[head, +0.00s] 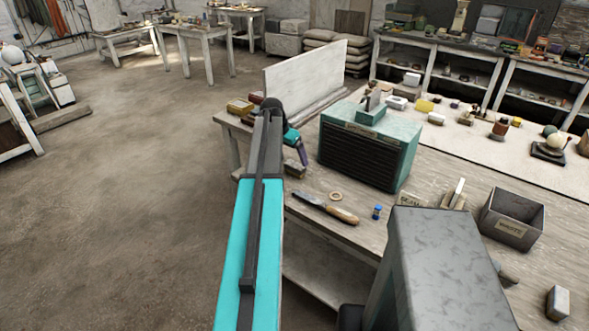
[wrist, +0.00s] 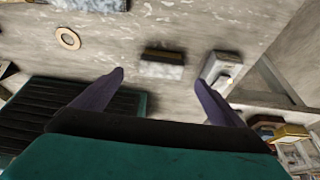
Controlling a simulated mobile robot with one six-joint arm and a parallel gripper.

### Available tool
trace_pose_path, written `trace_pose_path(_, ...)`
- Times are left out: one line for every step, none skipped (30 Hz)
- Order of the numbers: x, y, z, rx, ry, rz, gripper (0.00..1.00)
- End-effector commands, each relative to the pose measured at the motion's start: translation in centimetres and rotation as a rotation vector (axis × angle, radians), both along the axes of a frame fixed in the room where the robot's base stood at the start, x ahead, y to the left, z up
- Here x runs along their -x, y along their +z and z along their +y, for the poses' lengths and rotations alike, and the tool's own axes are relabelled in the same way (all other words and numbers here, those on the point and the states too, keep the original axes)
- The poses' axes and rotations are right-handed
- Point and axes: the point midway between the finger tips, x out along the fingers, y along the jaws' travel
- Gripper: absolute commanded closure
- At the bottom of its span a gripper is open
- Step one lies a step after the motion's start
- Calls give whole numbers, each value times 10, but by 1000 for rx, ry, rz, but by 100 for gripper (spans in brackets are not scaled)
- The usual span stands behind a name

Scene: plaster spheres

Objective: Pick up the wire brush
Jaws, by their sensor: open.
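A small block (wrist: 162,65) with a dark strip along one side and a paler grey face lies on the bench in the wrist view. It may be the wire brush, but its bristles are not clear. My gripper (wrist: 159,79) is open, with its two purple fingers apart and the block just beyond and between their tips, with nothing held. In the head view my gripper (head: 301,158) points down over the left part of the bench, just above a small brownish block (head: 295,172). A long tool with a wooden handle (head: 343,215) lies nearer the bench's front edge.
A teal slatted cabinet (head: 365,155) stands close right of my gripper. A pale upright panel (head: 305,85) stands behind. A pale block (wrist: 218,68) lies beside the right finger.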

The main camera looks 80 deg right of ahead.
Motion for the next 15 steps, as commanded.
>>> trace_pose_path(1,-5,-3,-2,0,0,8)
trace_pose_path(2,-8,-4,-2,0,0,8)
trace_pose_path(2,-12,-5,-2,0,0,8)
trace_pose_path(3,-14,-6,-1,0,0,8)
trace_pose_path(3,-17,-7,-1,0,0,8)
trace_pose_path(4,-20,-8,-1,0,0,8)
trace_pose_path(4,-21,-8,-1,0,0,8)
trace_pose_path(4,-23,-8,-1,0,0,8)
trace_pose_path(5,-24,-9,-1,0,0,8)
trace_pose_path(5,-24,-9,0,0,0,8)
trace_pose_path(5,-25,-9,0,0,0,8)
trace_pose_path(5,-25,-9,0,0,0,8)
trace_pose_path(5,-25,-9,0,0,0,8)
trace_pose_path(5,-25,-9,0,0,0,8)
trace_pose_path(5,-25,-9,0,0,0,8)
